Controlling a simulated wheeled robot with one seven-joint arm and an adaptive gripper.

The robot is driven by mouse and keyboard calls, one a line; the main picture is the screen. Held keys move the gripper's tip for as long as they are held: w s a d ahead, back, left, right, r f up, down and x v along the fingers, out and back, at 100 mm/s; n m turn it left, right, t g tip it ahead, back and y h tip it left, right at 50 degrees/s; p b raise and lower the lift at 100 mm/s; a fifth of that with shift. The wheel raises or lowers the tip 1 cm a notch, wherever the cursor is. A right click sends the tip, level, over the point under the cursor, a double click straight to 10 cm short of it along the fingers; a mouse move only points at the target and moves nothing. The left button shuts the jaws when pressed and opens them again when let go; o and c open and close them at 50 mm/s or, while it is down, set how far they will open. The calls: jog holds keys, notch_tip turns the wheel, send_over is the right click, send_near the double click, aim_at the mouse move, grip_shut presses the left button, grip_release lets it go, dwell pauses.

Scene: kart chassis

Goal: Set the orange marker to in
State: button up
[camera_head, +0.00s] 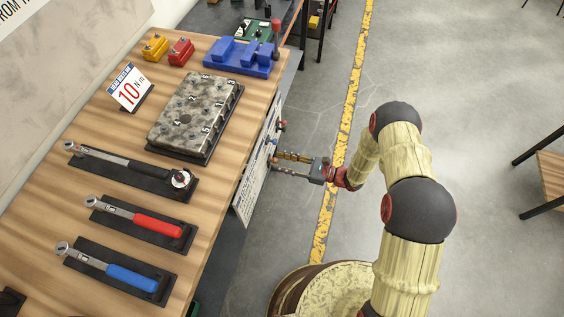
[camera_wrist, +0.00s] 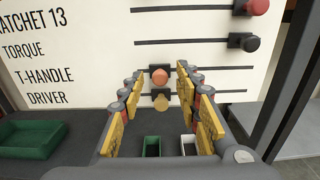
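The orange marker (camera_wrist: 160,76) is a round knob on a dark block, on a horizontal slot of the white lettered board (camera_wrist: 70,45). It sits left of the red and black knobs on the slots above. My gripper (camera_wrist: 158,84) is open and faces the board. Its fingers stand to the left and right of the orange marker, with gaps on both sides; I see no contact. In the head view my gripper (camera_head: 274,164) is at the board (camera_head: 252,178) on the bench's side, and the orange marker is hard to make out there.
A yellow knob (camera_wrist: 161,103) is just below the orange marker, also between the fingers. A red knob (camera_wrist: 258,6) and a black knob (camera_wrist: 250,43) are up right. Green bin (camera_wrist: 33,138) lies low left.

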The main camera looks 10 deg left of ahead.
jog(key=shift+a, duration=0.1)
jog(key=shift+c, duration=1.1)
grip_shut()
